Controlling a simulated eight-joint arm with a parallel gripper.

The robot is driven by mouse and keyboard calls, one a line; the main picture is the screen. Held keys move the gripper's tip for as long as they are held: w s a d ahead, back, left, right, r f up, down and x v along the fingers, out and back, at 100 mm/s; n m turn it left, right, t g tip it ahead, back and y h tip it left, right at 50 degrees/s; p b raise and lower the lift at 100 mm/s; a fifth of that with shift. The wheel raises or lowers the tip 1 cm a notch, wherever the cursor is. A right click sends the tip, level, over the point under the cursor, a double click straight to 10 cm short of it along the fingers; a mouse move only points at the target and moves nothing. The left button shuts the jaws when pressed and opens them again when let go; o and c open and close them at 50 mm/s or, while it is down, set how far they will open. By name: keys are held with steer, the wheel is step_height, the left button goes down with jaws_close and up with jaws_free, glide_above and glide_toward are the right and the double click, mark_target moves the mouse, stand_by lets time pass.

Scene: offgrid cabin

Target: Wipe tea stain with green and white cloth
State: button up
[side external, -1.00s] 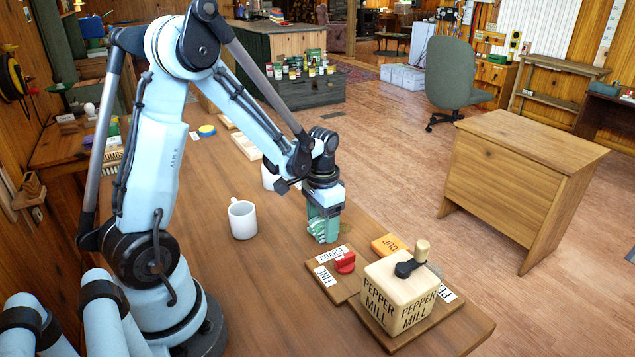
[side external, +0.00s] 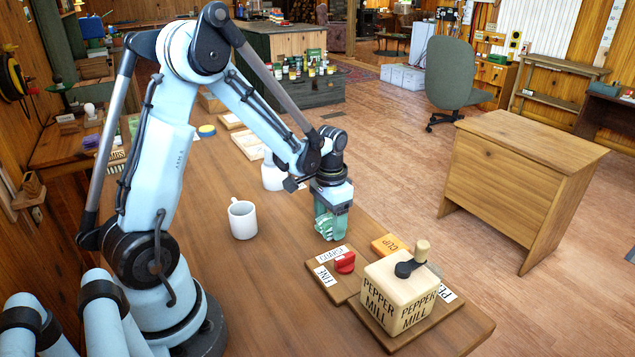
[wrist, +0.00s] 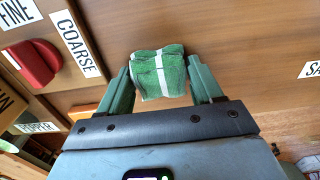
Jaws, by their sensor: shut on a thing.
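The green and white cloth (wrist: 158,74) is bunched between the two fingers of my gripper (wrist: 160,85) in the wrist view. My gripper is shut on it. In the side view my gripper (side external: 331,222) points down, low at the table, with the cloth (side external: 325,228) at its fingertips; it looks to be touching the tabletop or very close to it. I cannot make out the tea stain; the cloth and gripper may hide it.
The wooden table (side external: 230,280) holds a white mug (side external: 242,219) left of my gripper. A board with a red knob (side external: 344,262), an orange clip block (side external: 390,245) and a pepper mill (side external: 398,295) stand nearer the camera. Another white item (side external: 272,178) is behind.

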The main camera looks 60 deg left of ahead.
mark_target(349, 223)
steer(key=shift+w, duration=0.2)
steer(key=shift+w, duration=0.8)
steer(key=shift+w, duration=0.9)
steer(key=shift+w, duration=0.1)
steer(key=shift+w, duration=0.8)
steer(key=shift+s, duration=0.1)
steer(key=shift+s, duration=0.95)
